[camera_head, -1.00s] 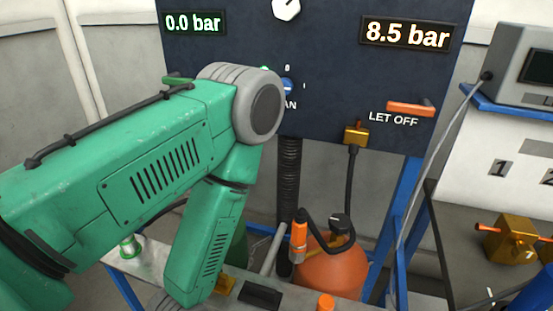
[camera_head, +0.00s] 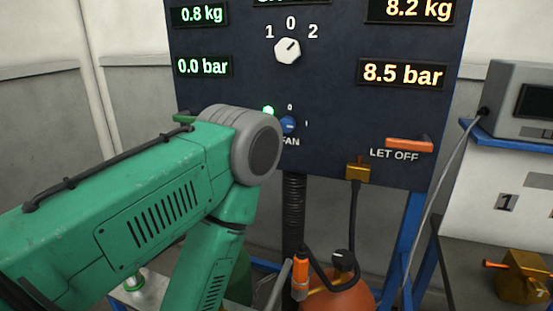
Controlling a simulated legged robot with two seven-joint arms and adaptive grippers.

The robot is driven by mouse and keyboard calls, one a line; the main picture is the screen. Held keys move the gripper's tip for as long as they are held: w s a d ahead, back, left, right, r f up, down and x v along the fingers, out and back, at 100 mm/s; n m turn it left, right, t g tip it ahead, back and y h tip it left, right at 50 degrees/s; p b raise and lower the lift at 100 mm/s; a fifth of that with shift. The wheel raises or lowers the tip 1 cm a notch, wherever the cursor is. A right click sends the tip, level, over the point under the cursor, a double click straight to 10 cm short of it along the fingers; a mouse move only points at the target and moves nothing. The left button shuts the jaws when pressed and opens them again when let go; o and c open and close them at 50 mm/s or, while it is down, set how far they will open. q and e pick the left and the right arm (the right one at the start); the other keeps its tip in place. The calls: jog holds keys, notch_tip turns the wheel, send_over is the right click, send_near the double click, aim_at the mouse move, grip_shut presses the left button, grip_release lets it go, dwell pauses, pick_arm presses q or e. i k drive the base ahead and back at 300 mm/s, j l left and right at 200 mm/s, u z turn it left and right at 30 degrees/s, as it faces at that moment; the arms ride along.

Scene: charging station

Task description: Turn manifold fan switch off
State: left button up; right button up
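The fan switch (camera_head: 289,124) is a small blue knob on the dark manifold panel (camera_head: 335,125), with "0" above it, "1" at its right and the label "FAN" partly covered below. A green light (camera_head: 268,111) is lit at its upper left. The knob's exact pointing direction is too small to tell. My green left arm comes in from the left, and its grey elbow joint covers the panel just left of the switch. The forearm runs down out of the picture. Neither gripper is in view.
A white selector knob (camera_head: 288,50) marked 1, 0, 2 sits above the switch. An orange "LET OFF" handle (camera_head: 408,146) and a brass fitting (camera_head: 358,168) are at the right. An orange tank (camera_head: 340,295) stands below. A grey device (camera_head: 517,100) rests on a blue shelf at right.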

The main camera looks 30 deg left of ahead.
aim_at(288, 123)
jog(key=k+u, duration=0.15)
jog(key=u, duration=0.7)
jog(key=k+z, duration=0.25)
jog(key=i, duration=0.1)
